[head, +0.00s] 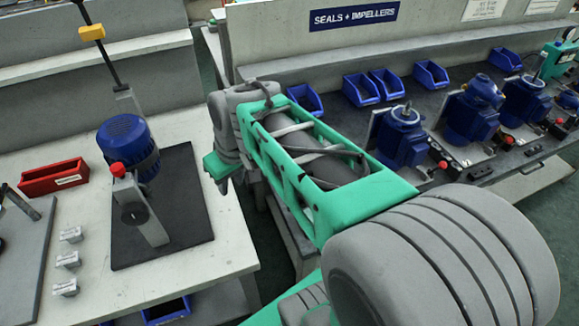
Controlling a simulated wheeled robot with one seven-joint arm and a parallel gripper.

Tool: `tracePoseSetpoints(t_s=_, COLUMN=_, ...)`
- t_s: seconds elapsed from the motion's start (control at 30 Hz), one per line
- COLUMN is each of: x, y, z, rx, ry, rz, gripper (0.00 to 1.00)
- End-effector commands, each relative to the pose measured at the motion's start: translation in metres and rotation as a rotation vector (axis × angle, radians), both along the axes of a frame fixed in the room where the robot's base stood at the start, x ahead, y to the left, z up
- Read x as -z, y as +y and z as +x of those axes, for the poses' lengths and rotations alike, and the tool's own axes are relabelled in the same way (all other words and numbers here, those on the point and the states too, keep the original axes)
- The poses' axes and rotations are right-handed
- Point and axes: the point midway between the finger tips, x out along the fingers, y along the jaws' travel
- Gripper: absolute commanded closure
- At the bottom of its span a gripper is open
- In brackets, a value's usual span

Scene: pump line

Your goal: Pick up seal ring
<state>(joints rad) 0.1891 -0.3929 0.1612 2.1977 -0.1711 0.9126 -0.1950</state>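I cannot make out a seal ring for certain in the head view. Three small grey labelled pieces stand in a row on the left bench; the middle one (67,260) is too small to identify. My gripper (219,175) is at the green end of my arm, over the right edge of the left bench. It points downward, and its fingers are too small and overlapped to show a gap or anything held.
A blue motor (126,143) stands on a black mat (185,200) left of my gripper.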

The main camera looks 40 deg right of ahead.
Motion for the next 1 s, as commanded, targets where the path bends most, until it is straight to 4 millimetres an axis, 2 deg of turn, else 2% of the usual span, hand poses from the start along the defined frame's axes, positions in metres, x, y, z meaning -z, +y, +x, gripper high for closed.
tracePoseSetpoints(t_s=0.03, x=0.025, y=-0.030, z=0.027, rx=-0.026, ry=0.009, rz=0.010, gripper=0.69)
tracePoseSetpoints(t_s=0.07, x=0.033, y=-0.048, z=0.042, rx=-0.059, ry=0.005, rz=0.015, gripper=0.69)
tracePoseSetpoints(t_s=0.1, x=0.044, y=-0.074, z=0.061, rx=-0.100, ry=-0.004, rz=0.021, gripper=0.69)
tracePoseSetpoints(t_s=0.17, x=0.063, y=-0.117, z=0.082, rx=-0.162, ry=-0.020, rz=0.030, gripper=0.69)
tracePoseSetpoints(t_s=0.2, x=0.077, y=-0.145, z=0.092, rx=-0.202, ry=-0.035, rz=0.034, gripper=0.69)
tracePoseSetpoints(t_s=0.3, x=0.106, y=-0.205, z=0.104, rx=-0.288, ry=-0.072, rz=0.036, gripper=0.69)
tracePoseSetpoints(t_s=0.4, x=0.124, y=-0.241, z=0.106, rx=-0.343, ry=-0.100, rz=0.032, gripper=0.69)
tracePoseSetpoints(t_s=0.53, x=0.137, y=-0.253, z=0.108, rx=-0.376, ry=-0.115, rz=0.030, gripper=0.69)
tracePoseSetpoints(t_s=0.77, x=0.162, y=-0.247, z=0.116, rx=-0.377, ry=-0.114, rz=0.030, gripper=0.69)
tracePoseSetpoints(t_s=1.0, x=0.200, y=-0.239, z=0.127, rx=-0.377, ry=-0.114, rz=0.029, gripper=0.69)
